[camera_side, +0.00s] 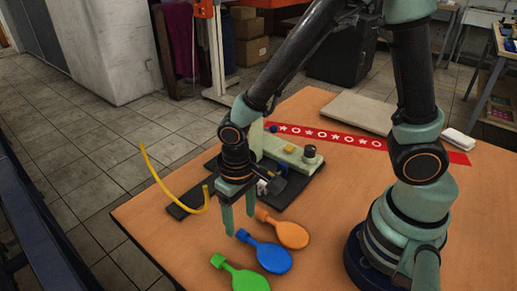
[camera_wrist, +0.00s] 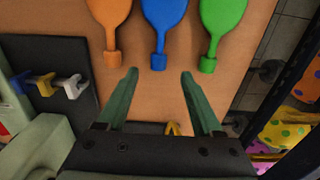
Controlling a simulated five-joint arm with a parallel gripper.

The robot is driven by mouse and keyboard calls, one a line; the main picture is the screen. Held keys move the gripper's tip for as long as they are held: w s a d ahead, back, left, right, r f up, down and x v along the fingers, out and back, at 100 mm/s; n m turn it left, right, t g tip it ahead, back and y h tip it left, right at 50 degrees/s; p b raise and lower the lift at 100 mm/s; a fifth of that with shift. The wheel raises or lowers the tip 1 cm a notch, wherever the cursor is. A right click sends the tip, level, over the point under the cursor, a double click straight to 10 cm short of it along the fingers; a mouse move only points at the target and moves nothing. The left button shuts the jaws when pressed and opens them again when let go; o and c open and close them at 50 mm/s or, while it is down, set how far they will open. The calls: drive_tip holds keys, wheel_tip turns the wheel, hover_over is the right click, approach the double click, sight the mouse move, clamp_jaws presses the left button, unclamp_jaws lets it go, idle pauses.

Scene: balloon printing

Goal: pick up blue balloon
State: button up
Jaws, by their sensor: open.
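The blue balloon (camera_side: 270,258) lies flat on the table between an orange balloon (camera_side: 288,233) and a green balloon (camera_side: 243,277). My gripper (camera_side: 239,219) is open and empty, pointing down just behind the blue balloon's neck in the side view. In the wrist view the blue balloon (camera_wrist: 163,22) is at the top centre, its neck end ahead of and between the two fingertips (camera_wrist: 158,75). The fingers do not touch it. The orange balloon (camera_wrist: 109,25) is to its left and the green balloon (camera_wrist: 214,35) to its right.
A dark board (camera_side: 186,206) with a pale printing device (camera_side: 283,149) and small clamps stands behind my gripper. A yellow curved tube (camera_side: 161,184) rises at the left. A red patterned strip (camera_side: 335,136) crosses the back of the table. Bare table lies around the balloons.

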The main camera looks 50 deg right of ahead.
sight(244, 233)
drive_tip(key=f, duration=0.3)
drive_tip(key=shift+s+d+f, duration=0.15)
drive_tip(key=shift+s, duration=0.25)
drive_tip(key=shift+w+f, duration=0.1)
drive_tip(key=shift+f, duration=0.85)
drive_tip(key=shift+c, duration=0.3)
clamp_jaws()
drive_tip(key=shift+r, duration=0.2)
